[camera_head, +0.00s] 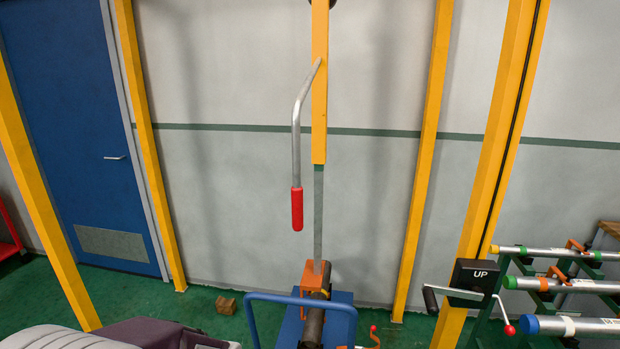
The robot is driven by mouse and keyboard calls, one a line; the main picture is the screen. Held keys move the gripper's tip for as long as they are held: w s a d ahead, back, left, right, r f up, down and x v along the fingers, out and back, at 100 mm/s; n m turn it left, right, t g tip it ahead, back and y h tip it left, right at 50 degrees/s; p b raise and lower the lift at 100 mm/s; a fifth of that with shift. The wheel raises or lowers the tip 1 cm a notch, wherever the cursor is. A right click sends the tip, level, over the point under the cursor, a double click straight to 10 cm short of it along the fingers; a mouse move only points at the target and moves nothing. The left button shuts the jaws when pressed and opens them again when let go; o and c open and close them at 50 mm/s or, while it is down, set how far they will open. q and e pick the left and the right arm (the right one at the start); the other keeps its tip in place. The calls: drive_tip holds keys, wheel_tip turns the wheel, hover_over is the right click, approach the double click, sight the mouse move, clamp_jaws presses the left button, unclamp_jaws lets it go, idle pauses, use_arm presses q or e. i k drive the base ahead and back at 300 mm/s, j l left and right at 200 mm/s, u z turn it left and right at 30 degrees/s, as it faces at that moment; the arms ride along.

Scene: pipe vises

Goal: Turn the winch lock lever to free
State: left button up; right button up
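The winch is a black box (475,274) marked "UP" on the yellow post at the lower right. A crank with a dark grip (431,300) extends to its left. A thin lever with a red ball knob (509,330) hangs down at its right side, its knob low; I take this as the lock lever, but there is no readable lock marking. Neither of my grippers shows in this view, so their distance from the winch cannot be seen.
A bent metal handle with a red grip (297,208) hangs from a yellow beam (319,85) in the middle. Below is a blue cart (342,318) with an orange bracket and dark pipe. A pipe rack (560,284) stands close right of the winch. Yellow posts stand around.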

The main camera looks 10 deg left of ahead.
sight(510, 331)
drive_tip(key=z, duration=1.25)
drive_tip(key=i+u, duration=0.5)
drive_tip(key=k+l, duration=0.05)
drive_tip(key=k, duration=0.05)
